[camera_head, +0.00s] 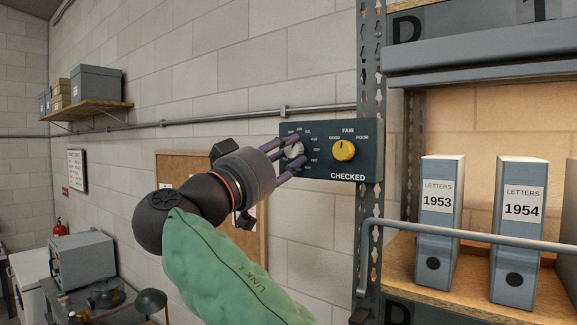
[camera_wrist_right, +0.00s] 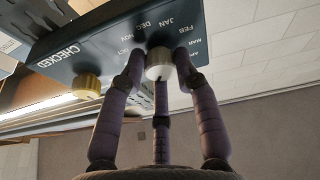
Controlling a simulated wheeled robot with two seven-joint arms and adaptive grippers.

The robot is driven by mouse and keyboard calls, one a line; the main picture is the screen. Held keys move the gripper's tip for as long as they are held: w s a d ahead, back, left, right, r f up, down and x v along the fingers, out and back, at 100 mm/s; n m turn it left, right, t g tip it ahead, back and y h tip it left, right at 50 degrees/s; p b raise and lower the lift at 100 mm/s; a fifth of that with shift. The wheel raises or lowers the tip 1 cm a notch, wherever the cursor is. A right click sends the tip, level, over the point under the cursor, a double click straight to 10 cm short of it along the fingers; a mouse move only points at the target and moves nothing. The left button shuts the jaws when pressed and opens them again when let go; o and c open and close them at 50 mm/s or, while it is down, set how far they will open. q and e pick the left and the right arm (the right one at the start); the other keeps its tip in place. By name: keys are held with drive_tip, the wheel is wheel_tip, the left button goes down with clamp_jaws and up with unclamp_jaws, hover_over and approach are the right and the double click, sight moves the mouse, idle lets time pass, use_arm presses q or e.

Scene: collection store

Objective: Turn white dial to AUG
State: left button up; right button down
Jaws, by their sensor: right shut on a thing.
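The white dial (camera_head: 295,150) is on the left half of a dark panel (camera_head: 318,171) with month labels around it. In the right wrist view the white dial (camera_wrist_right: 159,60) sits between the fingers, with JAN, FEB, DEC and NOV readable nearby. My right gripper (camera_head: 287,161) reaches the panel from the left and is shut on the white dial; its purple fingers (camera_wrist_right: 160,72) close around the rim. The fingers hide some labels, and I cannot tell which month the dial points at. My left gripper is in neither view.
A yellow dial (camera_head: 344,150) with GOOD, FAIR and POOR labels sits close to the right of the white dial, above CHECKED. The panel is beside a metal rack upright (camera_head: 371,75). Letter files (camera_head: 437,220) stand on the shelf to the right, behind a rail (camera_head: 470,235).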

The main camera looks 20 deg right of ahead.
drive_tip(key=shift+r+m+g+h, duration=0.2)
drive_tip(key=shift+m+g, duration=0.2)
drive_tip(key=shift+m, duration=0.6)
drive_tip(key=shift+r+m+g+h, duration=0.15)
drive_tip(key=shift+m+g, duration=0.25)
drive_tip(key=shift+m, duration=0.6)
drive_tip(key=shift+r+m+g+h, duration=0.1)
drive_tip(key=shift+m+g+h, duration=0.25)
drive_tip(key=shift+m, duration=0.65)
drive_tip(key=c, duration=0.9)
unclamp_jaws()
drive_tip(key=shift+f, duration=0.1)
drive_tip(key=shift+c, duration=0.2)
drive_tip(key=shift+w+f, duration=0.1)
drive_tip(key=shift+a, duration=0.1)
drive_tip(key=shift+a+f, duration=0.1)
drive_tip(key=v, duration=1.1)
drive_tip(key=shift+s+a, duration=0.3)
drive_tip(key=shift+s, duration=0.05)
